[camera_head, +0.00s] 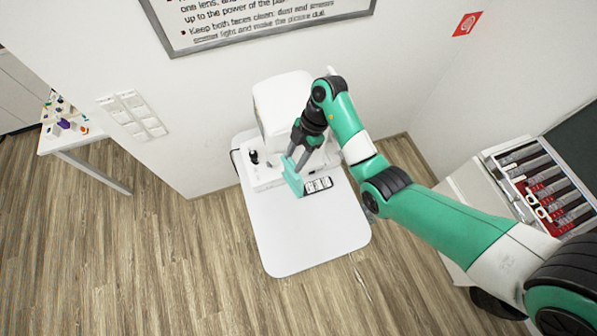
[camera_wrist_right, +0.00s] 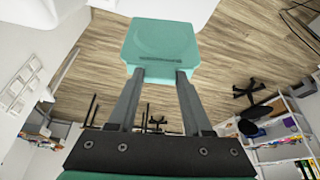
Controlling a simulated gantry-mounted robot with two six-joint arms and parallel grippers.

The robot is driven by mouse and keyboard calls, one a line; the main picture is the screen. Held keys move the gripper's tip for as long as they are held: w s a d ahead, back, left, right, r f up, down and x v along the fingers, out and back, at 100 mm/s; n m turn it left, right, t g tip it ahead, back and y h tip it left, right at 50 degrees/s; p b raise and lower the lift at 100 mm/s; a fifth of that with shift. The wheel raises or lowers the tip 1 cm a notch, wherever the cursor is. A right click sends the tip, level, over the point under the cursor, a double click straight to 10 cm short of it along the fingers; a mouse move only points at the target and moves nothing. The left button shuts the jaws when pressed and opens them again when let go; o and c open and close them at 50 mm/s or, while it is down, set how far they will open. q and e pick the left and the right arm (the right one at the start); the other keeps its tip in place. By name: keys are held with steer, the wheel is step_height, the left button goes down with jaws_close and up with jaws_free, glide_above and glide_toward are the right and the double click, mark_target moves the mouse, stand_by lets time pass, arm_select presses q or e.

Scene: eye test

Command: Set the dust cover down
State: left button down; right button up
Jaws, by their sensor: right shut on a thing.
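The dust cover (camera_head: 293,178) is a teal, flat-faced piece. My right gripper (camera_head: 291,156) is shut on it and holds it over the back part of the white table, in front of the white instrument. In the right wrist view the dust cover (camera_wrist_right: 160,42) sits between the two grey fingertips (camera_wrist_right: 159,74), with its broad face toward the camera. I cannot tell whether its lower edge touches the table. My left gripper is not in view.
A dark panel with white labels (camera_head: 318,185) lies right beside the cover. The white instrument (camera_head: 284,100) stands behind. The front of the white table (camera_head: 310,240) is clear. A case of lenses (camera_head: 545,185) is at the right; a side table (camera_head: 75,142) is at the left.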

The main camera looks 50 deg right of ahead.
steer(key=shift+w+d+r, duration=0.35)
steer(key=shift+w+r, duration=0.35)
steer(key=shift+w, duration=0.1)
steer(key=s+a+f+m+t+b, duration=0.15)
steer(key=s+f+b, duration=0.35)
steer(key=s+f, duration=0.75)
steer(key=s+a+f+m+g+b, duration=0.1)
steer(key=s+a+f+b, duration=0.3)
steer(key=s+f, duration=0.85)
steer(key=w+a+f+b, duration=0.1)
steer(key=w+f+b, duration=0.6)
steer(key=w+f, duration=0.5)
steer(key=shift+w+a+f+h, duration=0.3)
steer(key=shift+w+a+f, duration=0.1)
steer(key=shift+w, duration=0.55)
steer(key=shift+t, duration=0.25)
steer(key=shift+f, duration=0.15)
steer(key=o, duration=1)
